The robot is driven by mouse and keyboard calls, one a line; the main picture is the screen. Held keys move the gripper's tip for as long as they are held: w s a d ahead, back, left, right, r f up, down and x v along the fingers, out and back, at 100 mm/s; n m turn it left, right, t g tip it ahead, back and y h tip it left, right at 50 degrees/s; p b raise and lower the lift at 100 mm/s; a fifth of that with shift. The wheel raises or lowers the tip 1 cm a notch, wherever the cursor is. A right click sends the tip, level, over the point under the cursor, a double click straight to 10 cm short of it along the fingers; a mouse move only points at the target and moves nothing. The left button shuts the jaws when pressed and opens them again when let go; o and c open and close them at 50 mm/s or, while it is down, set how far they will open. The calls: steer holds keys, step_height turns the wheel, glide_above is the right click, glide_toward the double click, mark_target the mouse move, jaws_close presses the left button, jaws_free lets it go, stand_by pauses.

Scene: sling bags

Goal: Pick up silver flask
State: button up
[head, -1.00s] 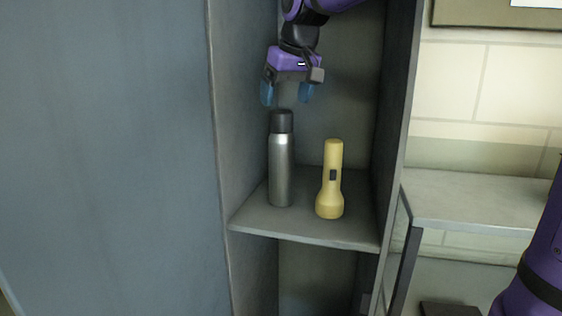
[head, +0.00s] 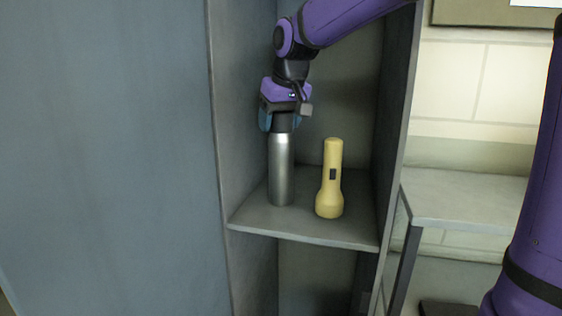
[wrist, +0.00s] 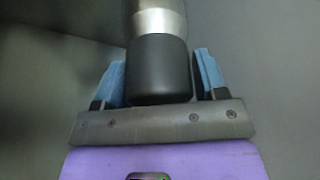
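The silver flask (head: 281,172) stands upright on the shelf, with a brushed metal body and a black cap. My gripper (head: 281,122) points down over it, with its blue fingers on either side of the cap. In the wrist view, the black cap (wrist: 159,72) sits between the two fingers, close to the left one. A narrow gap shows between the cap and the right finger, so the gripper looks open around it. The upper part of the cap is hidden by my gripper in the head view.
A yellow flashlight (head: 330,185) stands upright just right of the flask on the same shelf (head: 300,228). The cabinet's side walls enclose the shelf closely on the left and right. A grey table (head: 465,198) stands outside to the right.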

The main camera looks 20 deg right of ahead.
steer(key=c, duration=1.1)
jaws_close()
steer(key=shift+r, duration=0.2)
